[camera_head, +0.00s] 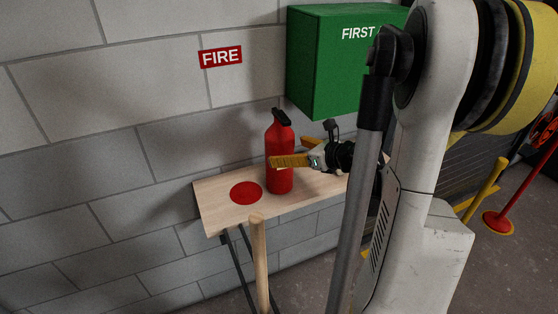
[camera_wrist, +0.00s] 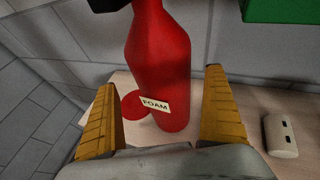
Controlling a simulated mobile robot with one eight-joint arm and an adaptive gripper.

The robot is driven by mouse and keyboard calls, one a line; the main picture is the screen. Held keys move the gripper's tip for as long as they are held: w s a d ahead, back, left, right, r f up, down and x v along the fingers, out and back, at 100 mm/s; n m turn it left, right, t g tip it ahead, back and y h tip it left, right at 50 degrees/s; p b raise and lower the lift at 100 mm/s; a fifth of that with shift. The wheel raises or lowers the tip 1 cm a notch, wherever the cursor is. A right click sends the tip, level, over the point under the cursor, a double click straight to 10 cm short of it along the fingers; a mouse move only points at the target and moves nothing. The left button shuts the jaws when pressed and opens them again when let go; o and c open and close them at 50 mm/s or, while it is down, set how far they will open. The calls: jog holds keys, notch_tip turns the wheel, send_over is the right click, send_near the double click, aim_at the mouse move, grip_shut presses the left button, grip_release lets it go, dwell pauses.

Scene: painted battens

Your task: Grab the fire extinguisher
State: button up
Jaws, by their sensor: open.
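A red fire extinguisher (camera_head: 279,180) with a black top stands upright on a wooden shelf (camera_head: 215,208) against the wall. In the wrist view the extinguisher (camera_wrist: 158,65) fills the upper middle, with a pale FOAM label; its top is cut off. My gripper (camera_head: 287,152) is open at mid-height of the extinguisher. One yellow finger crosses in front of it in the head view; the other is partly hidden behind it. In the wrist view the fingers (camera_wrist: 160,82) show to its left and right with gaps. I cannot tell how deep it sits between them.
A red disc (camera_head: 246,192) lies on the shelf left of the extinguisher. A green first-aid box (camera_head: 330,70) hangs above, right. A small white object (camera_wrist: 280,136) lies on the shelf at right. A wooden post (camera_head: 258,255) stands before the shelf.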

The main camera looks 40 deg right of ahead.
jog(key=x, duration=0.1)
jog(key=b+x, duration=0.1)
jog(key=x, duration=0.2)
jog(key=shift+d+f+b, duration=0.2)
jog(key=shift+f+b, duration=0.2)
jog(key=shift+f, duration=0.05)
jog(key=shift+w, duration=0.35)
jog(key=c, duration=1.4)
jog(key=shift+r, duration=0.25)
